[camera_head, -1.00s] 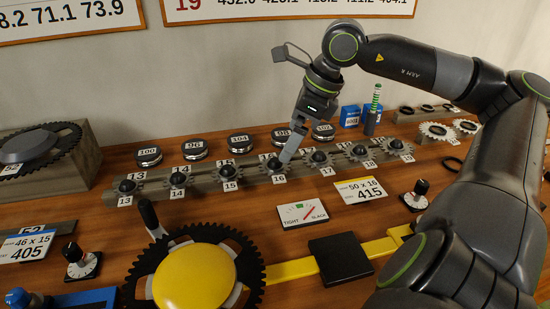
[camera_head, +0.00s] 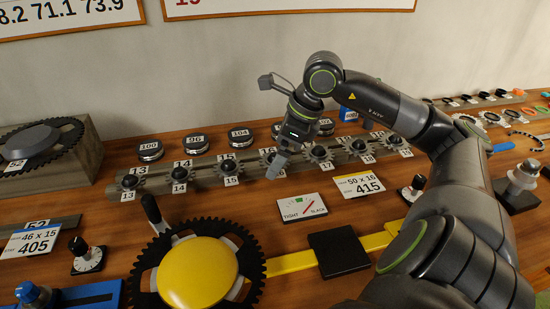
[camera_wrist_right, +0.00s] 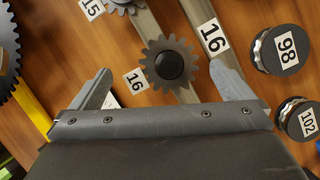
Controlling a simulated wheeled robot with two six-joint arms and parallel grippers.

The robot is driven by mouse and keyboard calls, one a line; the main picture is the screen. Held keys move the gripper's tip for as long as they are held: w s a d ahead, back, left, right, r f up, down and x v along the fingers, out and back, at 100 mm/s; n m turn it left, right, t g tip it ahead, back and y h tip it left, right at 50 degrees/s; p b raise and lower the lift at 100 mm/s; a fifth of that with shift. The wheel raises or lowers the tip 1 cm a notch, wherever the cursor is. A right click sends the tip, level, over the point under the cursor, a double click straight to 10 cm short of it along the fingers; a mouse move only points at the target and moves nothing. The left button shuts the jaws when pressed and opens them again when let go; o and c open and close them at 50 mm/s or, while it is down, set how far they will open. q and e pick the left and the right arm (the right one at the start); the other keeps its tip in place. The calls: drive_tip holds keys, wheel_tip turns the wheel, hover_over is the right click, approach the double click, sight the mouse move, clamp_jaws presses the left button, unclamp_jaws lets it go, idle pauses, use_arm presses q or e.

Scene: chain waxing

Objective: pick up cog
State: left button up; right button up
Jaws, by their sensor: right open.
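Small dark toothed cogs sit on a grey rail, with number labels beside them, including cog 15 (camera_head: 230,167) and cog 17 (camera_head: 319,153). My right gripper (camera_head: 278,168) points down at the cog labelled 16, which it mostly hides in the head view. In the right wrist view, cog 16 (camera_wrist_right: 168,63) has grey teeth and a round black centre. The open jaws of my right gripper (camera_wrist_right: 160,75) show on either side of it with gaps, and nothing is held. Whether the fingertips are down at the cog's height is unclear. My left gripper is not in view.
Black-topped round pieces such as 98 (camera_wrist_right: 287,48) and 102 (camera_wrist_right: 308,121) stand behind the rail. In front are a tight/slack gauge card (camera_head: 302,207), a 415 card (camera_head: 360,184) and a large chainring with a yellow hub (camera_head: 197,273). Neighbouring cogs stand close.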

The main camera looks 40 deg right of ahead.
drive_tip(key=shift+w+a+f, duration=0.1)
drive_tip(key=shift+w+f, duration=0.05)
drive_tip(key=shift+f, duration=0.3)
drive_tip(key=c, duration=0.9)
drive_tip(key=shift+r, duration=0.15)
wheel_tip(320, 180, up, 10)
